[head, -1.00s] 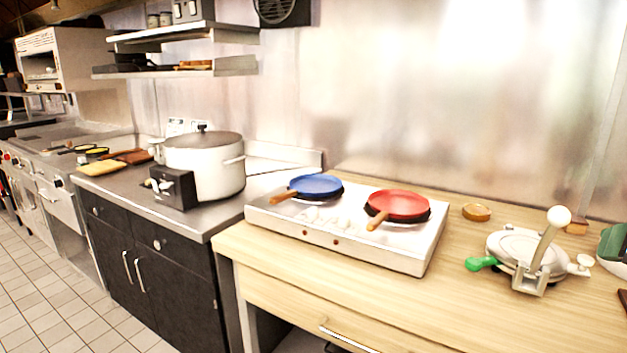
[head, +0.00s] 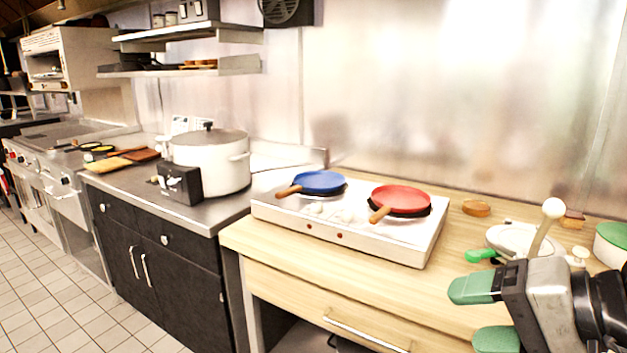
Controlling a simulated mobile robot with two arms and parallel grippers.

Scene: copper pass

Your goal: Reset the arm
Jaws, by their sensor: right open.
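My right gripper (head: 485,314) is at the lower right of the head view. Its two green fingertips are spread apart with nothing between them. It is in front of the wooden counter (head: 283,253) and hides part of the press-like device (head: 515,238) with a white round knob and a green handle. My left gripper does not show.
A white two-burner stove (head: 350,240) on the counter bears a blue pan (head: 319,182) and a red pan (head: 401,199). A white pot (head: 210,160) stands on the dark cabinet's steel top. A small round wooden item (head: 476,208) lies behind my gripper.

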